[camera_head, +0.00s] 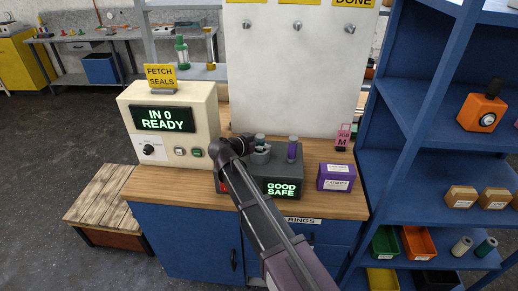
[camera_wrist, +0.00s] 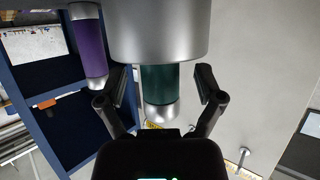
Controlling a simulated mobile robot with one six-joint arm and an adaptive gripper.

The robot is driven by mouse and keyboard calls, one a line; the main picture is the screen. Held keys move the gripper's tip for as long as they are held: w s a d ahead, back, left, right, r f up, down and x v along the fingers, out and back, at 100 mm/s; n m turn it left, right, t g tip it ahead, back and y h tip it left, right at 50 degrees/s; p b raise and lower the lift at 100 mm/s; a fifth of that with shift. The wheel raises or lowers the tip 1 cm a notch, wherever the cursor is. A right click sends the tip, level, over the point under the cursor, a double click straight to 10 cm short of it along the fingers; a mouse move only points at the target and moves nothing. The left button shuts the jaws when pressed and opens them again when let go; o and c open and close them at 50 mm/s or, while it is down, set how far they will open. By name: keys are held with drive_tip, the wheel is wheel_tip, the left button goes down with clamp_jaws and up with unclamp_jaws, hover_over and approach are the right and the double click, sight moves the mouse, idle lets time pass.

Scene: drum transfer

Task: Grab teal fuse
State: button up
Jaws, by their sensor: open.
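The teal fuse (camera_wrist: 160,86) is a dark green-teal cylinder with a silver end cap, in the middle of the wrist view. A wide silver cylinder hides its upper part there. My gripper (camera_wrist: 160,80) is open, one finger on each side of the fuse, with visible gaps. In the head view the teal fuse (camera_head: 260,140) stands at the grey tester box (camera_head: 287,166), mostly hidden behind my wrist. A purple fuse (camera_head: 292,150) stands upright to its right; it also shows at the upper left of the wrist view (camera_wrist: 90,45).
On the bench, a cream console (camera_head: 175,105) reading "IN 0 READY" stands left of the tester box, whose display reads "GOOD SAFE". A purple carton (camera_head: 335,178) and a pink tagged item (camera_head: 343,137) stand right. A blue shelf rack (camera_head: 420,165) borders the bench's right side.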

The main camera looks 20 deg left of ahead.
idle(0.3)
clamp_jaws()
drive_tip(key=shift+r, duration=0.2)
wheel_tip(320, 180, up, 10)
drive_tip(key=p, duration=1)
drive_tip(key=shift+f, duration=0.15)
idle(0.6)
